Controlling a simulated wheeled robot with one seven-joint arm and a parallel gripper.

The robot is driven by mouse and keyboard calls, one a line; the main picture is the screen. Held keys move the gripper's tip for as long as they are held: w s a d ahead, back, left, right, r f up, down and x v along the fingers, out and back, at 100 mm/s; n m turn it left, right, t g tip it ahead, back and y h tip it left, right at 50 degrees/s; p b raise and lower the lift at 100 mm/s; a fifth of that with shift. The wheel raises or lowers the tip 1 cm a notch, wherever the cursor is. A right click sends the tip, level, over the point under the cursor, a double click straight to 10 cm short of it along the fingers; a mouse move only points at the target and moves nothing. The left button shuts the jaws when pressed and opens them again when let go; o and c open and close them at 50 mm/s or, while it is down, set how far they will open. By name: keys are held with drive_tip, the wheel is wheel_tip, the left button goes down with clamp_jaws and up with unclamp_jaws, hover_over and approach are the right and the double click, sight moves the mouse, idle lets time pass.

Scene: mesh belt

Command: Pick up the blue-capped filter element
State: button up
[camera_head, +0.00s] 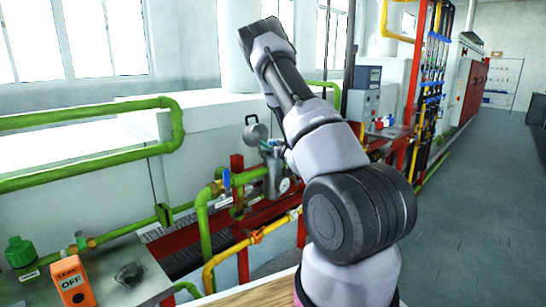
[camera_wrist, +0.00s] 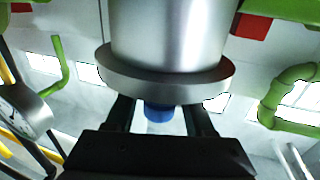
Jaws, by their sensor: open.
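A shiny metal cylinder with a wide flange (camera_wrist: 172,83) fills the top middle of the wrist view. Under the flange the blue cap (camera_wrist: 159,113) of the filter element shows; the rest of the element is hidden. My gripper (camera_wrist: 160,106) is open, with its two dark fingers on either side of the blue cap. I see a gap beside the cap, and the fingers do not look closed on it.
A pressure gauge (camera_wrist: 24,108) sits left in the wrist view, with green pipes (camera_wrist: 290,95) to the right. In the head view, green pipes (camera_head: 90,165), a yellow pipe (camera_head: 238,247) and a red frame crowd the left and middle. The floor at right (camera_head: 480,210) is clear.

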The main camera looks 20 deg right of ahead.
drive_tip(key=shift+w, duration=0.3)
clamp_jaws()
